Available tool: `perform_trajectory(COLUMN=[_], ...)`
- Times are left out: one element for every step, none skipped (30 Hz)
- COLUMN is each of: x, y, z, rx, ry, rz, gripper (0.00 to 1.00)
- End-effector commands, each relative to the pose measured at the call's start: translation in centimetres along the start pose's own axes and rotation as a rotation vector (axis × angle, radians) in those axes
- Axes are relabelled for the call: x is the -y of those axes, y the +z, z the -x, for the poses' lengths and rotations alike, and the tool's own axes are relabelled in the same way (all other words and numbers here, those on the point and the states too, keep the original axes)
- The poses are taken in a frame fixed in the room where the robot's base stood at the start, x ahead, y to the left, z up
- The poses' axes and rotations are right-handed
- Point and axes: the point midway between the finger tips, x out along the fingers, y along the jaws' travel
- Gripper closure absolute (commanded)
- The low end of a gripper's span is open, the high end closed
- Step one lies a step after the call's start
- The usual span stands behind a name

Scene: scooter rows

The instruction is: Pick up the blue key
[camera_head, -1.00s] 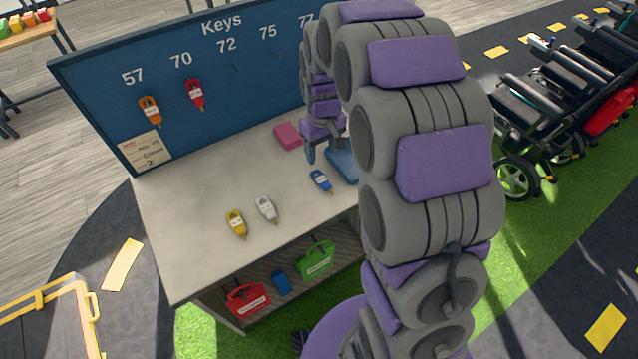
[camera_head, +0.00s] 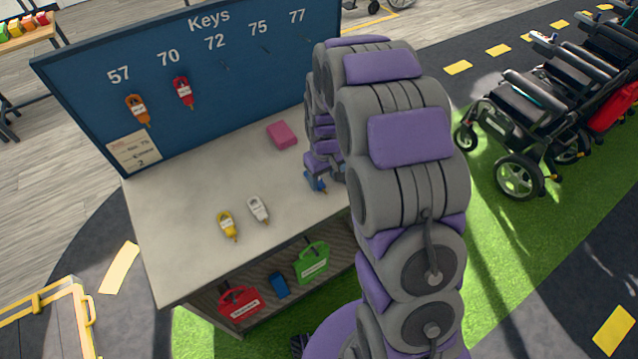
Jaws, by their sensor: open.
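The blue key (camera_head: 314,182) lies on the grey counter (camera_head: 180,215) near its right front part, partly hidden by my gripper. My gripper (camera_head: 318,170) is low, at or just above the blue key, and is open. Its fingertips are small and partly covered by my arm, so I cannot tell whether they touch the key. A white key (camera_head: 258,209) and a yellow key (camera_head: 228,225) lie to the left on the counter.
A blue Keys board (camera_head: 85,95) stands behind the counter, with an orange key (camera_head: 138,110) and a red key (camera_head: 183,92) hanging. A pink block (camera_head: 282,135) lies at the back. Red (camera_head: 240,300) and green (camera_head: 312,264) cases sit on the shelf below.

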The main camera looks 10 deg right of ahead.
Motion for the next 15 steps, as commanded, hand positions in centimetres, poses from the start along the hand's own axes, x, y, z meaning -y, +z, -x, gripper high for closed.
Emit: perform_trajectory(x=[0.25, 0.37, 0.43, 0.47, 0.56, 0.66, 0.72, 0.76, 0.77, 0.75, 0.70, 0.59, 0.50, 0.44, 0.40], y=[-0.01, -0.07, -0.13, -0.16, -0.19, -0.24, -0.26, -0.27, -0.27, -0.26, -0.24, -0.21, -0.18, -0.16, -0.15], z=[-0.97, -1.29, -1.59, -1.73, -1.79, -1.78, -1.75, -1.71, -1.69, -1.69, -1.69, -1.70, -1.70, -1.70, -1.70], rx=[0.003, 0.002, 0.001, 0.001, 0.000, 0.000, 0.000, 0.000, 0.000, 0.000, 0.000, 0.000, 0.000, 0.000, 0.000], ry=[0.001, 0.003, 0.005, 0.006, 0.007, 0.009, 0.009, 0.010, 0.010, 0.010, 0.009, 0.007, 0.006, 0.005, 0.005], rz=[0.001, 0.002, 0.002, 0.002, 0.002, 0.003, 0.003, 0.003, 0.003, 0.003, 0.003, 0.003, 0.002, 0.002, 0.002], gripper=[0.40, 0.40, 0.40, 0.40, 0.40, 0.40, 0.40, 0.40, 0.40, 0.40, 0.42, 0.46, 0.49, 0.52, 0.56])
